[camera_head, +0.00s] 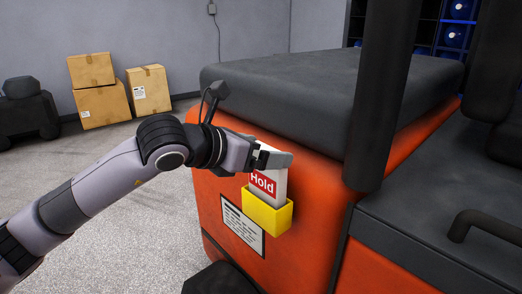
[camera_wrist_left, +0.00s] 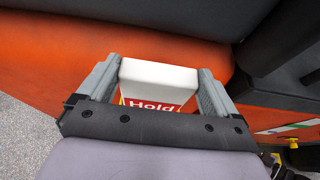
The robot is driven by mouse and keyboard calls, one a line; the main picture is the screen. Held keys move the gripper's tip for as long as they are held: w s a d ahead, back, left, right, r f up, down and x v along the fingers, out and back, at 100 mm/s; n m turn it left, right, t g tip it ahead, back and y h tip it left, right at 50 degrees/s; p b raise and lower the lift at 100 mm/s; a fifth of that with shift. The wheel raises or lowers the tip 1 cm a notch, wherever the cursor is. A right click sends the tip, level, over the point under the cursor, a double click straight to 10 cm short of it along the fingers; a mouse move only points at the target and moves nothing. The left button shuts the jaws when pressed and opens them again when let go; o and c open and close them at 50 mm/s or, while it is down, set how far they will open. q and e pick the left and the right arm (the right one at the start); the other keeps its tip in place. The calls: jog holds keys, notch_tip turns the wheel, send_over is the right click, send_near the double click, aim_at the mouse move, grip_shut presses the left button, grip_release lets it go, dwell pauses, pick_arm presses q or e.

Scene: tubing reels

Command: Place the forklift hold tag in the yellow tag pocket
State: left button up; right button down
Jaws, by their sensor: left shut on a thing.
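The hold tag (camera_head: 267,183) is a white card with a red band reading "Hold". It stands upright with its lower edge hidden behind the front wall of the yellow tag pocket (camera_head: 268,216). The pocket is fixed to the orange forklift body. My left gripper (camera_head: 270,157) is shut on the top part of the tag, above the pocket. In the left wrist view the tag (camera_wrist_left: 158,84) sits between the two grey fingers of the left gripper (camera_wrist_left: 160,85). Only a small bit of yellow shows there. How deep the tag sits in the pocket is hidden. My right gripper is not in view.
The orange forklift (camera_head: 325,180) fills the right side, with a dark seat-like cover (camera_head: 290,85) above the pocket and a dark post (camera_head: 380,100). A white label plate (camera_head: 242,224) is left of the pocket. Cardboard boxes (camera_head: 100,105) stand far back.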

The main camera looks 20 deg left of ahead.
pick_arm(q)
jog(key=shift+r, duration=0.1)
jog(key=o, duration=1)
